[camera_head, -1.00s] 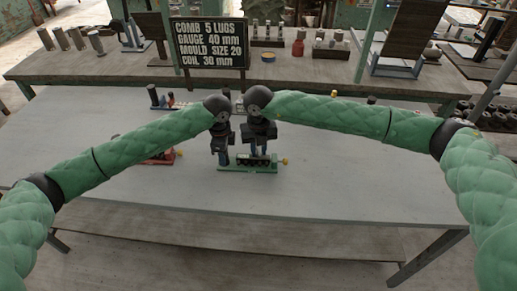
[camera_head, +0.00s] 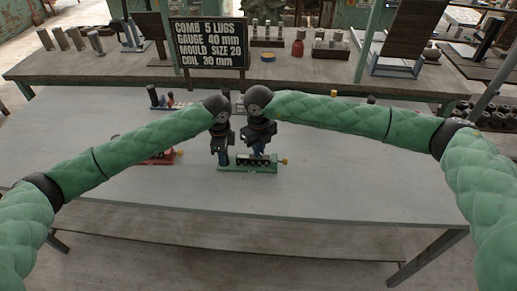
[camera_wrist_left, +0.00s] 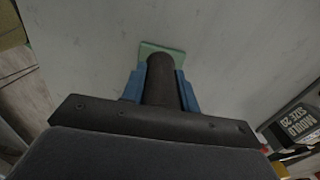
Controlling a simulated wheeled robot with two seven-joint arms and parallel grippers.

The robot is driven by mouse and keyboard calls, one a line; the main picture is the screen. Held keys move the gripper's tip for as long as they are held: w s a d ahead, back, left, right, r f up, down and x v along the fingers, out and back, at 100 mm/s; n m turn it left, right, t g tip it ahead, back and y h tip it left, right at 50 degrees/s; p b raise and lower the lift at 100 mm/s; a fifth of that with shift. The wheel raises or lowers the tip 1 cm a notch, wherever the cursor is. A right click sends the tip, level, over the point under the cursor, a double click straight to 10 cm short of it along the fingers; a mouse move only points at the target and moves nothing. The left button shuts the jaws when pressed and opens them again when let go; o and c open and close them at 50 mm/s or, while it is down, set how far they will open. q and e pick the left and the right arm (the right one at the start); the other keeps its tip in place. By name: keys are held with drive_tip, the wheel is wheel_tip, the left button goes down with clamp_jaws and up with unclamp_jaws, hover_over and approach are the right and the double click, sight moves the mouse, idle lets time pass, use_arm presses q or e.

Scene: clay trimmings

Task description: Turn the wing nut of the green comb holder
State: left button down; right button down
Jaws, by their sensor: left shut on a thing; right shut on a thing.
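The green comb holder (camera_head: 232,169) lies on the grey table, with a dark toothed row (camera_head: 254,160) along it and a yellow knob (camera_head: 284,161) at its right end. My left gripper (camera_head: 222,161) is shut at the holder's left end. In the left wrist view its blue fingers (camera_wrist_left: 159,88) clasp a dark round post (camera_wrist_left: 160,76), with part of the green base (camera_wrist_left: 150,48) showing beyond. My right gripper (camera_head: 259,151) is shut, its blue fingers reaching down over the middle of the holder. The wing nut is hidden at those fingers.
A red holder (camera_head: 160,158) stands to the left, partly behind my left arm. More small holders (camera_head: 170,101) stand at the table's back. A black sign (camera_head: 209,43) reads comb 5 lugs, gauge 40 mm, mould size 20, coil 30 mm. The table front (camera_head: 300,205) is clear.

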drive_tip(key=n, duration=0.4)
drive_tip(key=shift+w+d+n, duration=0.1)
drive_tip(key=shift+n, duration=1.7)
drive_tip(key=shift+w, duration=0.1)
drive_tip(key=c, duration=1.5)
unclamp_jaws()
drive_tip(key=shift+c, duration=0.2)
wheel_tip(320, 180, up, 12)
